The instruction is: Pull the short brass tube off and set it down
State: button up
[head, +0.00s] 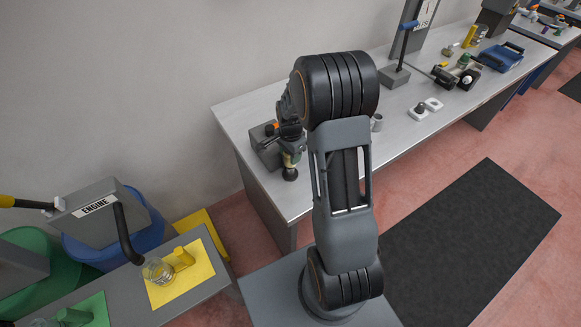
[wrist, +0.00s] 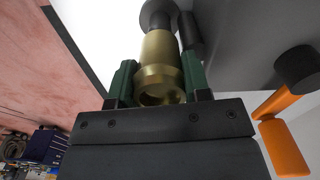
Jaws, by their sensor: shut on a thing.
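The short brass tube (wrist: 158,60) is between the two green fingers of my gripper (wrist: 157,82) in the wrist view, and they are shut on it. Its open, hollow end faces the wrist camera. Its far end meets a dark round part with a wider grey end (wrist: 158,8); I cannot tell whether the tube is still around that part or only lined up with it. In the head view my gripper (head: 290,146) is over the left end of the bench, and the brass shows small (head: 291,159) above a dark round knob (head: 290,174).
A grey block (head: 262,158) stands beside my gripper on the grey bench (head: 240,111). An orange handle (wrist: 284,150) is close on the right in the wrist view. Small white-and-grey parts (head: 419,112) and a blue-handled lever (head: 396,76) stand farther right. My arm hides the bench's middle.

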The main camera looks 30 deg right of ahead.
notch_tip(320, 180, up, 4)
jog(key=shift+f+p, duration=0.15)
jog(key=shift+p, duration=0.95)
jog(key=shift+f, duration=0.15)
